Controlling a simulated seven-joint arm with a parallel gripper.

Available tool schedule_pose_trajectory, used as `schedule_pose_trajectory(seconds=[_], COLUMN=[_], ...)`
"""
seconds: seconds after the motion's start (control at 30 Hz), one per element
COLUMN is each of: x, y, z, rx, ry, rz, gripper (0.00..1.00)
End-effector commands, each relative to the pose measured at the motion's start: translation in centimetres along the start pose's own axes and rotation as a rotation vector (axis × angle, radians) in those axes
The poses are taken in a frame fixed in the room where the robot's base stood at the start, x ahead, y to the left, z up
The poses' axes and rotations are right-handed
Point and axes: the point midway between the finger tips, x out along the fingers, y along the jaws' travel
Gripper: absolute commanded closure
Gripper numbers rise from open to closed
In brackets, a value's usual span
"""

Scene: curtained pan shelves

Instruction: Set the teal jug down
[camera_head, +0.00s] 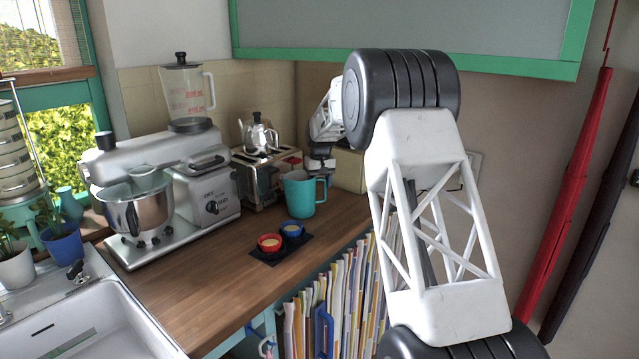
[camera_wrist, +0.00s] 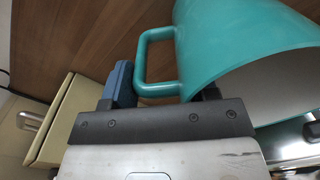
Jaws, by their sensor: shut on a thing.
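The teal jug (camera_head: 299,194) is upright over the wooden counter, in front of the toaster, with its handle to the right. I cannot tell whether its base touches the wood. My gripper (camera_head: 320,168) is at the jug's handle side. In the wrist view the jug (camera_wrist: 235,45) fills the upper right, with its open mouth towards the camera. My gripper (camera_wrist: 165,88) is shut on the jug at its handle, with one blue finger beside the handle. The other finger is mostly hidden.
A toaster (camera_head: 262,178) with a kettle stands behind the jug. A dark tray (camera_head: 268,258) with a red cup (camera_head: 270,243) and a blue cup (camera_head: 292,231) lies in front. A cream box (camera_head: 349,170) is at right. The stand mixer (camera_head: 190,180) is at left.

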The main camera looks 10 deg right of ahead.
Motion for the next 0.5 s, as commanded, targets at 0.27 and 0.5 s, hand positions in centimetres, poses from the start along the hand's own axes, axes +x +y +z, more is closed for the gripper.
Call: schedule_pose_trajectory(seconds=[0.27,0.5], x=[0.14,0.21], y=[0.01,0.00], z=[-0.02,-0.01], rx=[0.000,0.000], ry=[0.002,0.001], rz=[0.000,0.000], gripper=[1.00,0.17])
